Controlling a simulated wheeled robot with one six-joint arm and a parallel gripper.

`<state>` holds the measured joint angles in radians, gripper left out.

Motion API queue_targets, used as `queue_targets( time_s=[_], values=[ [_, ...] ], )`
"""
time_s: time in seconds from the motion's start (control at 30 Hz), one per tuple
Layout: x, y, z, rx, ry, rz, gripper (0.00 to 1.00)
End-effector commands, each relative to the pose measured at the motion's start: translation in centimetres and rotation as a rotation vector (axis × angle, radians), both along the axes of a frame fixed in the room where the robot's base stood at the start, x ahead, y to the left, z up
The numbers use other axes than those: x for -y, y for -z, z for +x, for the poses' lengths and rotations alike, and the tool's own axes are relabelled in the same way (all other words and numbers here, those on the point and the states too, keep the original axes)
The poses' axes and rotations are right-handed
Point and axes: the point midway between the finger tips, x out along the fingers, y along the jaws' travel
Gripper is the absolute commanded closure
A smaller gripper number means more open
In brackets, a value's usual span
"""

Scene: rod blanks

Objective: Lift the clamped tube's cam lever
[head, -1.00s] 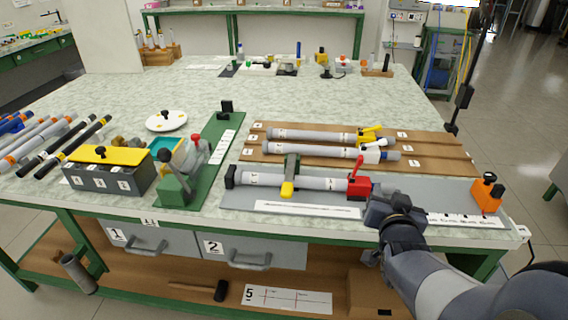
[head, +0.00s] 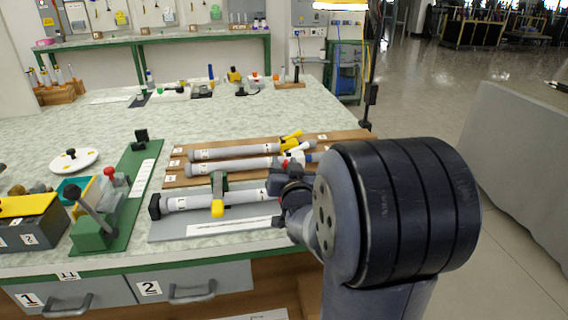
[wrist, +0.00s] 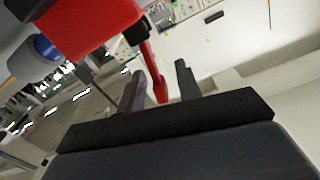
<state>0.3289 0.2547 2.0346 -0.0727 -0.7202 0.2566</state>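The clamped grey tube (head: 196,202) lies along a grey fixture plate (head: 165,233), under a green clamp with a yellow handle (head: 217,207). In the head view my gripper (head: 283,200) is at the tube's right end, and my arm hides the red block there. In the wrist view the red block (wrist: 88,30) is at the upper left. Its red lever (wrist: 154,72) reaches into the gap between the two dark fingers of my gripper (wrist: 160,75). The fingers are apart, with a gap on the right side of the lever; contact on the left is unclear.
A wooden rack (head: 173,181) with two more tubes lies just behind the fixture. A green fixture (head: 118,229) with a black-knobbed lever stands to the left. My wrist covers the right part of the bench. Open floor lies beyond, with a grey panel at the right.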

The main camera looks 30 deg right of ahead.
Motion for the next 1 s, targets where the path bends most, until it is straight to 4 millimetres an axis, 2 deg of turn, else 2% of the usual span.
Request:
queue_targets(
  time_s=[0.13, 0.43, 0.83, 1.0],
  values=[
    [0.26, 0.05, 0.94, -0.001, 0.000, 0.000, 0.67],
    [0.31, 0.04, 1.10, -0.001, 0.000, -0.001, 0.67],
    [0.31, 0.02, 1.08, -0.001, 0.000, -0.001, 1.00],
    [0.30, 0.03, 1.08, -0.001, 0.000, -0.001, 1.00]
  ],
)
